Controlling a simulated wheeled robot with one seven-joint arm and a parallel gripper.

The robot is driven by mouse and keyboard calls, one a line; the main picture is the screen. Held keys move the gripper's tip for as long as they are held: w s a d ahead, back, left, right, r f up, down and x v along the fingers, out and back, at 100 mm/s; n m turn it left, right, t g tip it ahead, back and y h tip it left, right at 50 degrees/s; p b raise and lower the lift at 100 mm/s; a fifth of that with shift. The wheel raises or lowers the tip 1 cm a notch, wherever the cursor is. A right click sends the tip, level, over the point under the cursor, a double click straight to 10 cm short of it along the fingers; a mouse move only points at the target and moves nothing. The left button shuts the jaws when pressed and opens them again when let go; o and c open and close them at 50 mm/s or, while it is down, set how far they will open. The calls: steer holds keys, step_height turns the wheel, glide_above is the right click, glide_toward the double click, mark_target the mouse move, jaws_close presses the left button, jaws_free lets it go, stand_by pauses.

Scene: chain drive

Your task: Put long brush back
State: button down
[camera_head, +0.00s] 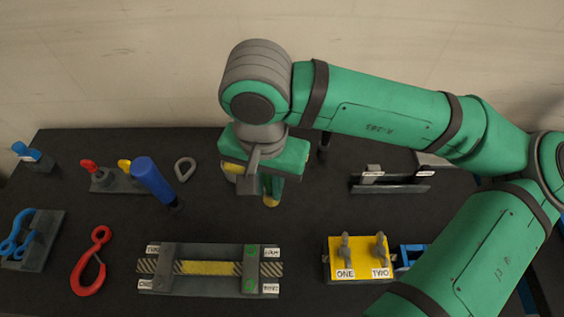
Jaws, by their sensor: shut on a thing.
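My gripper (258,190) hangs above the middle of the dark table, with green and grey parts and yellow at a fingertip. It is shut on a grey thing (251,174) that is mostly hidden between the fingers. I cannot tell from this view whether that is the long brush. A long blue cylinder (153,180) with a dark lower end leans to the left of my gripper. I cannot tell whether it is a brush handle.
A plate with a yellow strip (208,268) lies in front. A yellow block marked ONE and TWO (362,272) is at right. A red hook (91,263) and blue clip (17,235) lie left. A black rack (390,187) stands right; my arm covers the far right.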

steer(key=shift+w+d+f, duration=0.4)
steer(key=shift+w+f, duration=1.7)
steer(key=shift+w, duration=0.05)
steer(key=shift+w+d+f, duration=0.45)
steer(key=shift+w+f, duration=1.6)
steer(key=shift+w, duration=0.05)
steer(key=shift+w+d+f, duration=0.4)
steer(key=shift+w+f, duration=1.7)
steer(key=shift+w, duration=0.05)
steer(key=shift+f, duration=0.15)
steer(key=c, duration=1.6)
jaws_free()
steer(key=shift+o, duration=0.2)
step_height(320, 180, up, 12)
